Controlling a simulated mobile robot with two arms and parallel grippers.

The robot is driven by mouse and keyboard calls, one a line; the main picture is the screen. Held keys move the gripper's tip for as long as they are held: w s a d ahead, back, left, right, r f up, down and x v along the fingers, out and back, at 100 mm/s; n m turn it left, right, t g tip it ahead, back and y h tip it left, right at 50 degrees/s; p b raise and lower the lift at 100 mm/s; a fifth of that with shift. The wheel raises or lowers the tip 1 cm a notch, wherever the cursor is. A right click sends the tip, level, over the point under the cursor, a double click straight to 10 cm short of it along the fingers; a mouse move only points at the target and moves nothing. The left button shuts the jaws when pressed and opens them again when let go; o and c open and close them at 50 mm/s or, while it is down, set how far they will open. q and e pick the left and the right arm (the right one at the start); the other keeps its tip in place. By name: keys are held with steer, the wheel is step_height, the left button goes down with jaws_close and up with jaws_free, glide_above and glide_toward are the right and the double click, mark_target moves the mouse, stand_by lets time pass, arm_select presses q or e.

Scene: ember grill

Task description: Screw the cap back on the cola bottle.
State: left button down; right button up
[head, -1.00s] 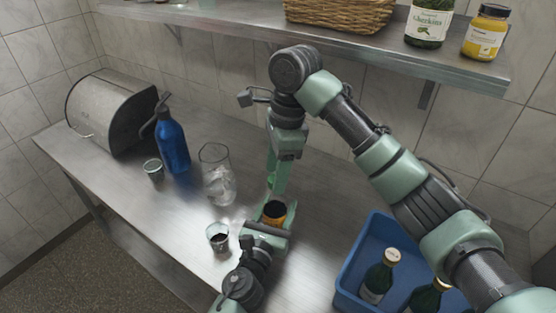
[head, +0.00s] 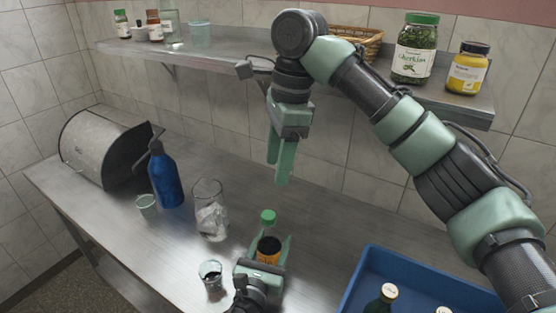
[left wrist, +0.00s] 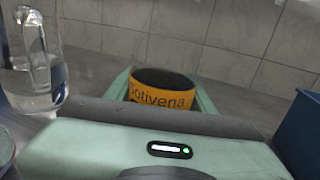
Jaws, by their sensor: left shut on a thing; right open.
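The cola bottle (head: 268,251) stands upright on the steel counter, dark with an orange label. Its label also shows in the left wrist view (left wrist: 160,97). My left gripper (head: 266,259) is shut around the bottle at its label. The green cap (head: 268,216) is on top of the bottle's neck and looks level; how tight it sits I cannot tell. My right gripper (head: 279,172) is open and empty, pointing down, well above the cap and apart from it. In the left wrist view the bottle's top is out of frame.
A blue crate (head: 372,262) with bottles is at right. A shelf (head: 240,58) runs behind my right arm.

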mark_target(265, 261)
arm_select(q)
steer(key=shift+c, duration=2.3)
jaws_free()
steer(key=v, duration=0.7)
steer(key=shift+s+b, duration=0.25)
steer(key=shift+b, duration=0.15)
steer(key=shift+s+a, duration=0.1)
steer(key=shift+s, duration=0.05)
